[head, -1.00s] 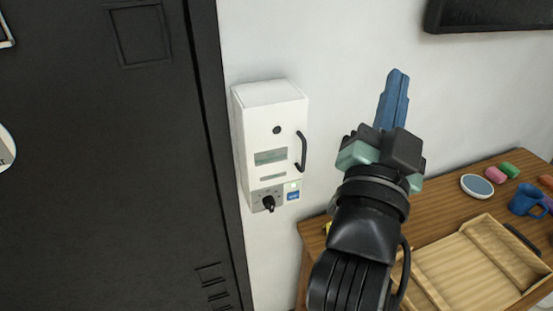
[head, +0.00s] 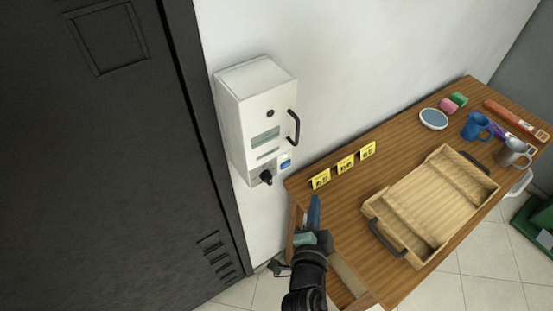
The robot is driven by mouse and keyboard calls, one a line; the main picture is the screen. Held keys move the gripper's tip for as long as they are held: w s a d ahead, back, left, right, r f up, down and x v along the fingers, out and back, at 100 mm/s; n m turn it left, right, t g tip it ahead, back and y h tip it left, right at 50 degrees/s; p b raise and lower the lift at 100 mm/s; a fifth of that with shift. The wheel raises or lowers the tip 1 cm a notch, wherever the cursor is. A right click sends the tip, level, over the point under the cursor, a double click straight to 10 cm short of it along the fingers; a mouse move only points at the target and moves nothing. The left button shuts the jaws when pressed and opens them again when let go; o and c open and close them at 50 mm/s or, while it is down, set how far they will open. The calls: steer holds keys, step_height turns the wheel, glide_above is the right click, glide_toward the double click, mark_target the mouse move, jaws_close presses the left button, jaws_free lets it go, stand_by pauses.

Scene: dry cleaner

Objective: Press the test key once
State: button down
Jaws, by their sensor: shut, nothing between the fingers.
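A white wall box (head: 255,107) hangs on the wall beside the dark door. It has a black handle on its right side, a display window and a black rotary knob (head: 265,177) at its lower front. A small blue key (head: 286,163) sits to the right of the knob, with a pale spot just above it; its lettering is too small to read. My gripper (head: 314,199) has blue fingers, shut and empty, pointing up in the picture. It is below and to the right of the box, apart from the key, over the near left end of the table.
A wooden table (head: 336,216) stands right of the box, bearing a wooden tray (head: 432,205), three yellow tags (head: 345,165), a blue-and-white dish (head: 433,119), a blue mug (head: 477,126) and a metal mug (head: 513,153). The dark door (head: 100,170) fills the left. The wall around the box is clear.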

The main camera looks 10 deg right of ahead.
mark_target(286, 165)
steer(key=shift+w, duration=0.1)
steer(key=w+a+b, duration=0.3)
steer(key=w, duration=0.5)
stand_by(0.4)
steer(key=shift+w, duration=0.2)
stand_by(1.8)
steer(key=shift+w+a+b, duration=0.15)
steer(key=shift+w+b, duration=0.1)
steer(key=shift+b, duration=0.25)
steer(key=shift+w+a+b, duration=0.1)
steer(key=shift+w+b, duration=0.25)
steer(key=shift+b, duration=0.15)
stand_by(0.4)
steer(key=shift+s, duration=0.1)
steer(key=shift+s+d+r, duration=0.1)
steer(key=shift+s+d, duration=0.2)
steer(key=shift+s, duration=0.35)
